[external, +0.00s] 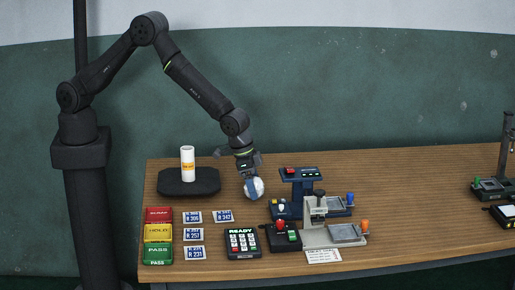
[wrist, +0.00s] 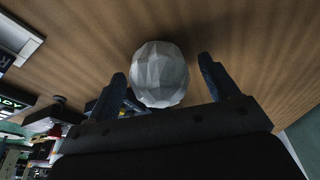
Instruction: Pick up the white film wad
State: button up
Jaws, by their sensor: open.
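The white film wad (wrist: 160,75) is a faceted, roughly round lump, whitish grey in the wrist view. It lies between the two finger tips of my gripper (wrist: 158,78), with a visible gap to the right finger and a small gap or overlap at the left one. In the external view the wad (external: 254,188) shows just below my gripper (external: 248,175), with a blue part beside it. My gripper is open. Whether the wad touches the table or a finger I cannot tell.
A black pad (external: 172,187) with a white bottle (external: 187,163) stands to the left. Red, yellow and green boxes, several label cards and a READY keypad (external: 242,243) lie in front. A blue press (external: 298,190) and a grey press (external: 335,235) stand close on the right.

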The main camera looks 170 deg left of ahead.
jog(key=shift+f, duration=0.25)
jog(key=c, duration=1)
jog(key=shift+c, duration=0.2)
jog(key=shift+r, duration=0.15)
